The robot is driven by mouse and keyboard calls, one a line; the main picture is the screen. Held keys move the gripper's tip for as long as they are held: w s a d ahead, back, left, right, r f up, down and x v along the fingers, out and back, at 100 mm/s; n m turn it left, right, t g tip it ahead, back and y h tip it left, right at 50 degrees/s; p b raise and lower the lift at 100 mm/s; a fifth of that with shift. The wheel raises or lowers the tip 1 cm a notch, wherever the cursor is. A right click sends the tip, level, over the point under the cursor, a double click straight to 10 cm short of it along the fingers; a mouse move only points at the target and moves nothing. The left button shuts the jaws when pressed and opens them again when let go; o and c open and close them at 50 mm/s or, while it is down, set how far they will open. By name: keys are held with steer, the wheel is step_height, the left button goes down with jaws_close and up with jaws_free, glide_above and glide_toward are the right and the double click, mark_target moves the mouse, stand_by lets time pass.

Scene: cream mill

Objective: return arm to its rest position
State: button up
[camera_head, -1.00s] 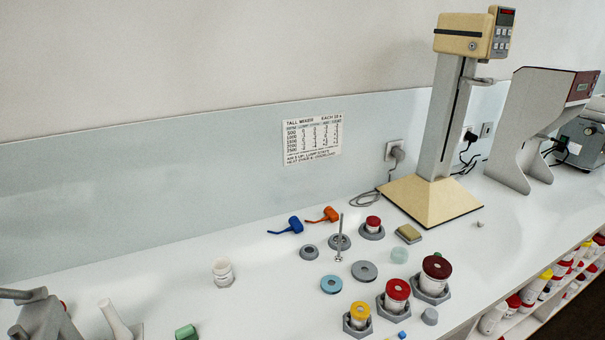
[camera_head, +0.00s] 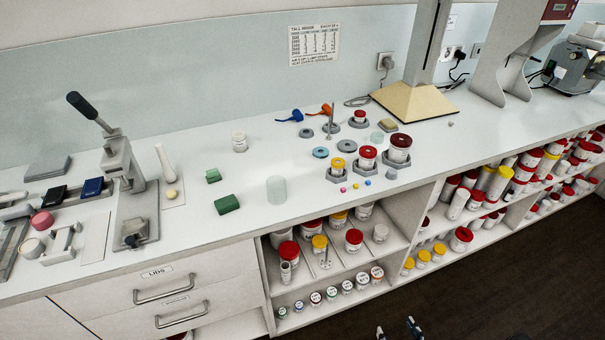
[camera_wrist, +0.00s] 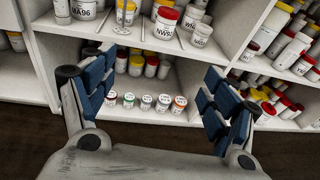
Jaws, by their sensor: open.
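My gripper (camera_wrist: 157,105) is open and empty in the wrist view, its blue-padded fingers spread wide. It faces the open shelves below the bench. Only its fingertips (camera_head: 397,329) show at the bottom edge of the head view, low over the dark floor and in front of the shelves. Nothing is between the fingers; the small labelled jars (camera_wrist: 147,101) seen between them stand farther back on the lower shelf.
The white bench (camera_head: 330,200) carries jars, rings and a tall mixer (camera_head: 418,98) at the back right. A lever press (camera_head: 125,175) stands at the left. Drawers (camera_head: 165,295) and jar-filled shelves (camera_head: 300,298) lie below. The dark floor (camera_head: 500,270) at the right looks clear.

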steer(key=w+a+r+n+g+y, duration=0.1)
steer(key=w+r+n+g+y, duration=0.2)
steer(key=r, duration=0.5)
steer(key=w+a+r+n+y, duration=0.1)
steer(key=w+r+n+y, duration=0.4)
steer(key=r, duration=0.3)
steer(key=a+r+n+g, duration=0.4)
steer(key=a+r+n, duration=0.1)
steer(key=r, duration=0.4)
steer(key=a+r+n+g, duration=0.4)
steer(key=r+n, duration=0.1)
steer(key=r, duration=0.4)
steer(key=s+a+r+n+g+h, duration=0.25)
steer(key=s+a+r+n, duration=0.2)
steer(key=r, duration=0.25)
steer(key=s+a+r+n+g+h, duration=0.2)
steer(key=s+a+r+n+h, duration=0.15)
steer(key=s+r, duration=0.35)
steer(key=s+d+r+n+t+h, duration=0.2)
steer(key=s+r+n+t+h, duration=0.2)
steer(key=s+r+n, duration=0.3)
steer(key=s+r+h, duration=0.1)
steer(key=s, duration=0.2)
steer(key=shift+s+t+h, duration=0.15)
steer(key=shift+t+h, duration=0.15)
steer(key=shift+t, duration=0.05)
